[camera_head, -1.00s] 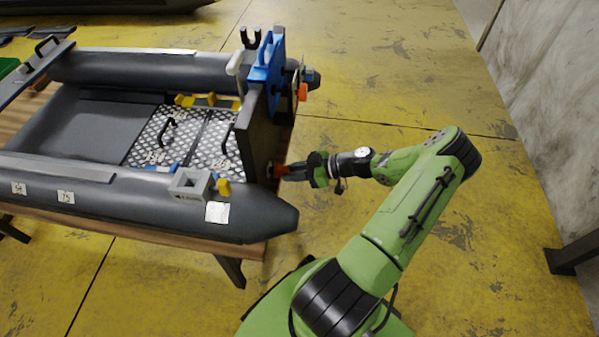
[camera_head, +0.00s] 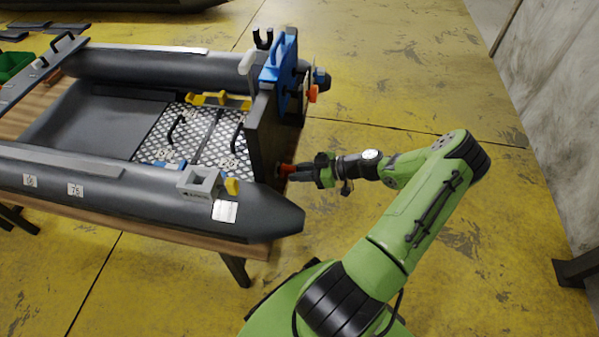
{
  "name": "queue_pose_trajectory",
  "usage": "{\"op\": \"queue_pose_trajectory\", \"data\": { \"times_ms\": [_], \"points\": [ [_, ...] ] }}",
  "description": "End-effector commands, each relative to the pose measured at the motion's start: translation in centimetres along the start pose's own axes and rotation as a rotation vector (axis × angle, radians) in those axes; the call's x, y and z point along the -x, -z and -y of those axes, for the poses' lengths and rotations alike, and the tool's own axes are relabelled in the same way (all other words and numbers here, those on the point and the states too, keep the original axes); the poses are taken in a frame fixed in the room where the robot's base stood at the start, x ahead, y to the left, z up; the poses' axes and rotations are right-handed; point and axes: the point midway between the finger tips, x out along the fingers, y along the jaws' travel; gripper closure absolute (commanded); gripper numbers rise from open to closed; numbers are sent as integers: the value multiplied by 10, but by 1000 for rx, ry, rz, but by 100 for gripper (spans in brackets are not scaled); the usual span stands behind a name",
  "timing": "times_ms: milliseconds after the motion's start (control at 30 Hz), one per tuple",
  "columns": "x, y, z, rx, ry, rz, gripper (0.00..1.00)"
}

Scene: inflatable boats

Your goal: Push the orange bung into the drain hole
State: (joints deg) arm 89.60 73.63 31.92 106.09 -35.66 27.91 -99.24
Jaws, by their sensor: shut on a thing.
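The orange bung (camera_head: 287,168) is held in my gripper (camera_head: 294,171), which is shut on it, at the outer face of the boat's dark transom (camera_head: 265,140). The bung is against or very near the lower part of the transom, just above the near grey tube. The drain hole is hidden behind the bung and gripper, so I cannot tell how deep the bung sits. My gripper points left, roughly level.
The grey inflatable boat (camera_head: 120,205) lies on a wooden bench (camera_head: 190,232). A blue plate (camera_head: 279,72) and another orange part (camera_head: 313,93) are on the transom farther back. A grey block (camera_head: 198,182) sits on the near tube.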

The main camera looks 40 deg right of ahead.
Motion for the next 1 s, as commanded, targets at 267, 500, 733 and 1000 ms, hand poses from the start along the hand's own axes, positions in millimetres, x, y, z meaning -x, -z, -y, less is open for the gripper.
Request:
{"op": "queue_pose_trajectory", "data": {
  "times_ms": [267,500,733,1000],
  "points": [
    [0,0,0,0,0,0,100],
    [-3,1,0,0,0,0,100],
    [-7,3,0,0,-1,0,100],
    [-9,4,0,0,-1,0,60]
  ]
}}
